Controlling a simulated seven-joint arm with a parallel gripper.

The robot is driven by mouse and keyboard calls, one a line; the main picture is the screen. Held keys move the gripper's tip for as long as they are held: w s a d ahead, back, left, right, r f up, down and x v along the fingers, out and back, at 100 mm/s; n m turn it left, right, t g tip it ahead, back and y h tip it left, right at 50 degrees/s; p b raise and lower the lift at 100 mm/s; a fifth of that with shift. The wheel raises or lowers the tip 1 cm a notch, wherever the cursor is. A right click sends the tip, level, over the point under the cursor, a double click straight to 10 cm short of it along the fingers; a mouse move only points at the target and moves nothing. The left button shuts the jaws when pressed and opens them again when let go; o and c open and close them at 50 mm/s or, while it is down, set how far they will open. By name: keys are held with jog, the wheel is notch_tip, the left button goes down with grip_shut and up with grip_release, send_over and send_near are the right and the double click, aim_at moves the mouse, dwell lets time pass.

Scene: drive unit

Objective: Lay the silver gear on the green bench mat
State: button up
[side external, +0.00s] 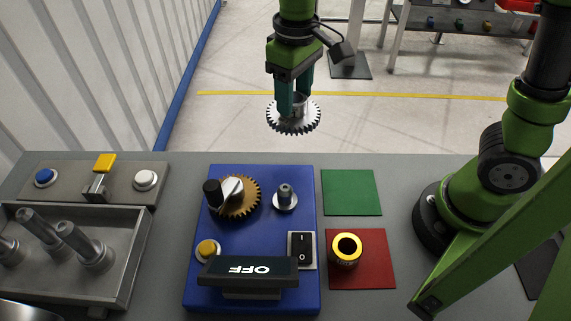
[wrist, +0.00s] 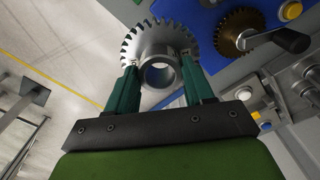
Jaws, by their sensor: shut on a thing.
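The silver gear (side external: 294,121) is a toothed disc with a raised hub. My gripper (side external: 297,101) is shut on the gear's hub and holds it in the air, above the far edge of the bench in the picture. In the wrist view the gear (wrist: 133,50) sits between the two teal fingers of my gripper (wrist: 158,80), with its round bore visible. The green bench mat (side external: 351,192) lies flat and bare on the bench, below and to the right of the gear in the side view.
A blue drive unit base (side external: 222,285) stands left of the mat, with a bronze gear (side external: 245,207), a crank and a bare silver post (side external: 286,197). A red mat (side external: 375,275) with a yellow-rimmed ring (side external: 346,249) lies nearer. A grey tray (side external: 125,225) holds several posts.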

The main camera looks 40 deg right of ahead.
aim_at(285, 188)
jog(key=s+a+m, duration=0.6)
jog(key=s+a, duration=0.1)
jog(key=a, duration=0.2)
jog(key=shift+f+m, duration=0.25)
jog(key=shift+m, duration=0.05)
notch_tip(285, 188, down, 10)
jog(key=shift+r, duration=0.15)
jog(key=o, duration=1)
jog(key=shift+f, duration=0.2)
jog(key=shift+r, duration=0.1)
